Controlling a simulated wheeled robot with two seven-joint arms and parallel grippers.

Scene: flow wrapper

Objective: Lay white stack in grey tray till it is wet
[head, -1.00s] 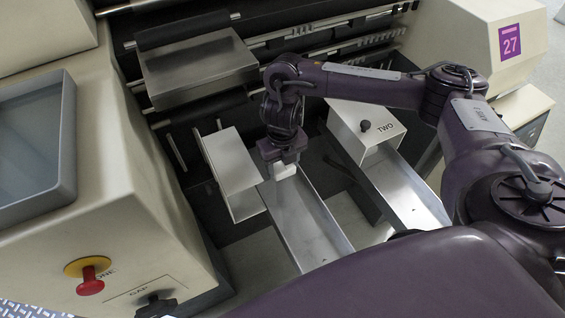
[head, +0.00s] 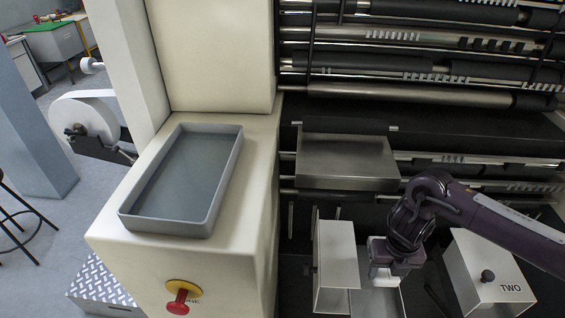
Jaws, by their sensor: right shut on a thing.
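The grey tray (head: 218,209) sits on top of the cream machine housing, left of centre in the head view. Its floor looks bluish and glossy, and nothing lies in it. My right gripper (head: 384,270) points down over a metal chute right of centre, well to the right of the tray. It is shut on a small white block, the white stack (head: 384,281), of which only the lower part shows below the jaws. The stack is apart from the tray. My left gripper is not in view.
A metal box (head: 336,268) stands just left of my right gripper. A white box marked TWO (head: 487,275) stands to its right. A steel plate (head: 346,163) and rollers lie behind. A red knob (head: 178,303) on yellow sits on the housing front below the tray.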

